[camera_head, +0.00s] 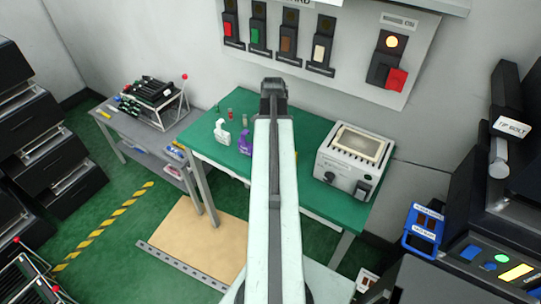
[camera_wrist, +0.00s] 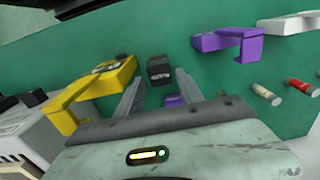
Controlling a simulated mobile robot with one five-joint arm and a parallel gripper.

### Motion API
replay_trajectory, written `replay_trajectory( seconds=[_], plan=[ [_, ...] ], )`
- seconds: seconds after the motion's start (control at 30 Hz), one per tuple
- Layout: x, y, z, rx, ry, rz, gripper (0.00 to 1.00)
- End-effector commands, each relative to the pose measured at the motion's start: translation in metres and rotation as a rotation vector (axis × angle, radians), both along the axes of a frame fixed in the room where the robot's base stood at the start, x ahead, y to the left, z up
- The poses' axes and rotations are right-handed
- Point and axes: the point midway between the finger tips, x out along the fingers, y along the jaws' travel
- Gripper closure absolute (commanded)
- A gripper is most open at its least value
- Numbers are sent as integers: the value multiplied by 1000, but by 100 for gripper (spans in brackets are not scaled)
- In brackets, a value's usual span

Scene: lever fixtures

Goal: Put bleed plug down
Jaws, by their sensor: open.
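My gripper (camera_head: 273,92) reaches out over the green bench in the head view. In the wrist view my gripper (camera_wrist: 158,90) is open, its two grey fingers apart. A small dark block (camera_wrist: 159,70) lies on the green surface just beyond and between the fingertips; no contact shows. I cannot tell for sure whether it is the bleed plug, as no label is readable. A yellow lever piece (camera_wrist: 100,90) is left of the fingers. A purple lever piece (camera_wrist: 230,42) is to the right. My arm hides the dark block in the head view.
A wall panel with switches (camera_head: 340,30) stands behind. Open green surface lies beyond the fingers.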

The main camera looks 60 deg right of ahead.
Motion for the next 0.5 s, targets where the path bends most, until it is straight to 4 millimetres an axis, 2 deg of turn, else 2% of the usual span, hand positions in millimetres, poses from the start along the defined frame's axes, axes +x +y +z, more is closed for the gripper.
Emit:
replay_trajectory(
  seconds=[0.03, 0.13, 0.23, 0.5],
  plan=[
    [1, 0, -8, 0, 0, 2, 56],
    [1, 1, -6, 0, 0, 3, 56],
    [1, 1, -15, 0, 0, 4, 56],
    [1, 2, -58, 0, 0, 6, 56]
  ],
)
